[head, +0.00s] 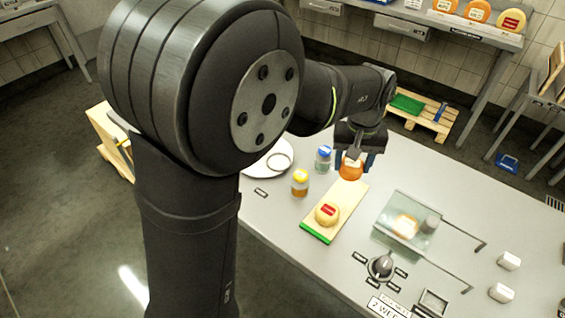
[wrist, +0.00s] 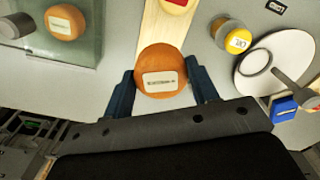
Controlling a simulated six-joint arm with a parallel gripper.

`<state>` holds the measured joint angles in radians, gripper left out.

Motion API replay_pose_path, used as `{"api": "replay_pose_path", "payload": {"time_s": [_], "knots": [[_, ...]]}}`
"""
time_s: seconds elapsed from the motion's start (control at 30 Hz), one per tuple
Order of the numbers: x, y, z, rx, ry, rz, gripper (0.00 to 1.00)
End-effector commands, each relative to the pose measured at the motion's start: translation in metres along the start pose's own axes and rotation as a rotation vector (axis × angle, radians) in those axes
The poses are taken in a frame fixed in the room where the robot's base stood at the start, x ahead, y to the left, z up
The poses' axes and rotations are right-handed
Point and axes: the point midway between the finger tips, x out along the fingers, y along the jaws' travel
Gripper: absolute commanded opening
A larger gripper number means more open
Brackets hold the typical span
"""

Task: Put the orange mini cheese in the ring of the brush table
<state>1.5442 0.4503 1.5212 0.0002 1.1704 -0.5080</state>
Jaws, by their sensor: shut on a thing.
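The orange mini cheese (head: 351,172), with a white label on its top, is between the blue fingers of my gripper (head: 353,161). In the wrist view the cheese (wrist: 160,84) touches both fingertips (wrist: 162,92). It is at the far end of the wooden board (head: 346,197); I cannot tell whether it rests there or is lifted. A white round plate (head: 254,168) carries a thin ring (head: 279,170); I take this as the brush table. The ring (wrist: 243,65) looks empty in the wrist view, where a grey rod reaches over the plate.
A red-labelled yellow cheese (head: 327,215) sits on the board's near end. A glass case (head: 398,217) with another orange cheese stands right. A knob (head: 381,267) is in front.

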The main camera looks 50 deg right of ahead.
Motion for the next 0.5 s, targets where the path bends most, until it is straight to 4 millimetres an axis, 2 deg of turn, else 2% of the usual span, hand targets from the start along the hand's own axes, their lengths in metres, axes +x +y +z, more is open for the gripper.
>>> {"api": "replay_pose_path", "payload": {"time_s": [0.03, 0.2, 0.3, 0.5], "knots": [[-0.002, -0.018, -0.01, -0.071, 0.001, 0.001, 0.29], [-0.005, -0.065, -0.032, -0.272, 0.001, 0.001, 0.29], [-0.006, -0.084, -0.039, -0.35, 0.001, 0.001, 0.29], [-0.001, -0.105, -0.048, -0.413, 0.0, 0.0, 0.29]]}}
